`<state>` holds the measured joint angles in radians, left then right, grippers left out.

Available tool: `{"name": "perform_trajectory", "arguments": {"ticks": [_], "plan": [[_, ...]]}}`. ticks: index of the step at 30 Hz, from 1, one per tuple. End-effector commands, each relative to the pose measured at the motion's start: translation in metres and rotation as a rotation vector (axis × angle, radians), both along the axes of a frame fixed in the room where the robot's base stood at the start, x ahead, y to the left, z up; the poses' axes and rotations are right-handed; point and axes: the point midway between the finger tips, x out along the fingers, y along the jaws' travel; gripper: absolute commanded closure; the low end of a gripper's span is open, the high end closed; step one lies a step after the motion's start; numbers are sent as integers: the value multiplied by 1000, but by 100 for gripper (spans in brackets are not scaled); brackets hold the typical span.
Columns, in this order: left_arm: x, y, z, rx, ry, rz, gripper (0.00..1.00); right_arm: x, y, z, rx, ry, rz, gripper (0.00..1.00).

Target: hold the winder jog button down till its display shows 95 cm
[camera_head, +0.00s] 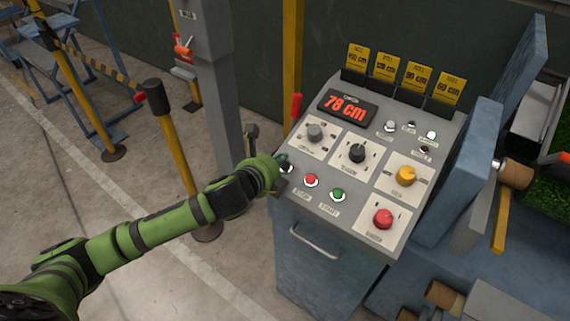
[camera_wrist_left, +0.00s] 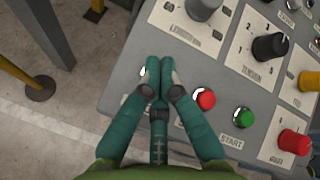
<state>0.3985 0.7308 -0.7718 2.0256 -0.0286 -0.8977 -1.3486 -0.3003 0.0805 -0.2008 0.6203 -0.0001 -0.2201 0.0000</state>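The display (camera_head: 347,107) on the winder's sloped grey control panel (camera_head: 328,172) reads 78 cm in red. My left gripper (camera_head: 282,159) is at the panel's left edge, over a small button (camera_head: 287,169) left of the red one, likely the jog button. In the left wrist view, my left gripper (camera_wrist_left: 160,66) has its fingertips together with nothing between them. They cover most of that button, and a bright bit of its rim (camera_wrist_left: 143,72) shows beside them. I cannot tell whether the button is pressed. My right gripper is not in view.
A red button (camera_head: 311,181) and a green button (camera_head: 337,195) sit just right of my gripper. A yellow post (camera_head: 170,140) stands left, behind my arm.

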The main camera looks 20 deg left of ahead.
Motion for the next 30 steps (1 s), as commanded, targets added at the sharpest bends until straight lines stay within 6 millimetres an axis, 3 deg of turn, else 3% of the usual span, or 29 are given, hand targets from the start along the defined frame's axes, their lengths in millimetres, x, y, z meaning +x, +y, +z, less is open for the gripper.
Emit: {"name": "perform_trajectory", "arguments": {"ticks": [30], "plan": [[4, -1, -11, 0, 0, 0, 100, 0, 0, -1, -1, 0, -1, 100]]}}
